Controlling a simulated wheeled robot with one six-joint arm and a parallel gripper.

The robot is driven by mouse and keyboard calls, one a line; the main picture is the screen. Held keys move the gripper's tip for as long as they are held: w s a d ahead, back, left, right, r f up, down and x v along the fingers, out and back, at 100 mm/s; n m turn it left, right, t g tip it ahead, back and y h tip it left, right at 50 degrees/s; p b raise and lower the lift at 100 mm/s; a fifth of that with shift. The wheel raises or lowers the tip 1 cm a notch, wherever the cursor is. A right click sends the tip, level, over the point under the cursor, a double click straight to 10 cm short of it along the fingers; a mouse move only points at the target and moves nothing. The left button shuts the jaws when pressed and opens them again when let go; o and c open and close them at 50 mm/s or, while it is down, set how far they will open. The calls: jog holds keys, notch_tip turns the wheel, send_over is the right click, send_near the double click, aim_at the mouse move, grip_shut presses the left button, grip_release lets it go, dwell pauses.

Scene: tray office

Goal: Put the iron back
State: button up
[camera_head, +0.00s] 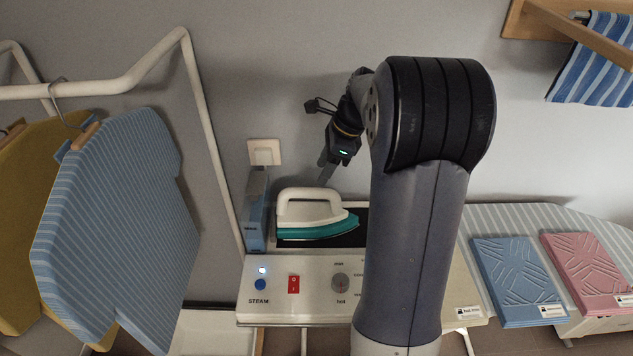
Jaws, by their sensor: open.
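The iron (318,217), with a white body and handle and a teal lower part, sits over a dark rest plate (355,238) at the back of the white steam station (315,290). Its nose points right. My gripper (325,168) is above and behind the iron's handle, near the wall, apart from it. It is open and I see nothing in it. My arm hides the right part of the rest plate and of the station. I cannot tell whether the iron lies flat on the plate.
A blue upright piece (257,210) stands left of the iron. A striped ironing board (520,217) extends right, with blue (517,278) and pink (590,268) folded cloths in front. A clothes rail (205,120) with hanging garments (115,210) is left. A wooden rack (570,30) is upper right.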

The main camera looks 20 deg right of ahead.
jog(key=v, duration=0.5)
jog(key=shift+r, duration=0.1)
jog(key=shift+c, duration=0.5)
dwell(1.6)
